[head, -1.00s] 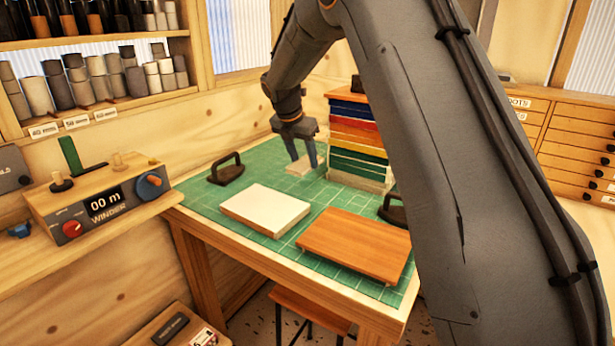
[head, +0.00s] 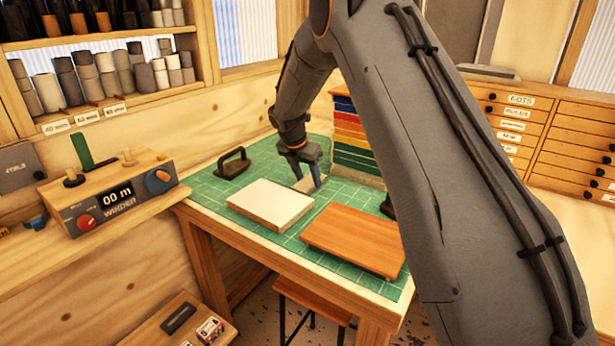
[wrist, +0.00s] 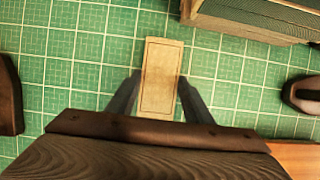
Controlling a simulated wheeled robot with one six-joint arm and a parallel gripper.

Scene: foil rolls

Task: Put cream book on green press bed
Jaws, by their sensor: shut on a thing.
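The cream book (wrist: 161,78), a small pale tan rectangle with a thin border line, sits between the two fingers of my gripper (wrist: 160,98) in the wrist view. My gripper is shut on it. In the head view my gripper (head: 307,180) is low at the far part of the green gridded bed (head: 334,190), with the book (head: 303,186) partly hidden by the fingers. The book appears at or just above the bed; I cannot tell whether it touches.
A thick white-topped block (head: 270,203) lies just in front of my gripper. An orange-brown board (head: 355,240) lies nearer right. A stack of coloured books (head: 355,140) stands behind right. Dark handled weights (head: 232,163) flank the area. Green bed shows around the book.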

